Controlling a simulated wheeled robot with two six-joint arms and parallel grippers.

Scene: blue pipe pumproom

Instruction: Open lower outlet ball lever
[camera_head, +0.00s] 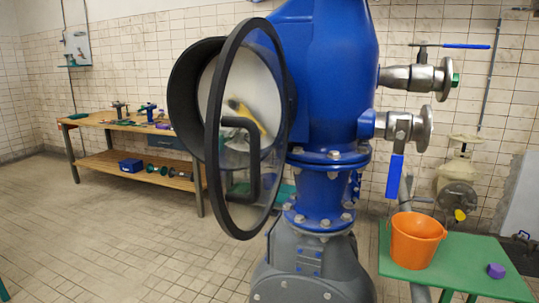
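The lower outlet ball valve (401,127) is a steel valve on the right side of the large blue pipe body (330,75). Its blue lever (395,176) hangs straight down from the valve, crosswise to the outlet, which points right. Above it, the upper outlet valve (420,77) has a blue lever (466,46) lying level along its outlet. Neither of my grippers is in view.
A round glass cover (240,190) with a black rim and handle stands swung out from the pipe body. An orange bucket (414,240) and a purple object (496,271) stand on a green table (463,270) below the valves. A workbench (110,120) is behind left.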

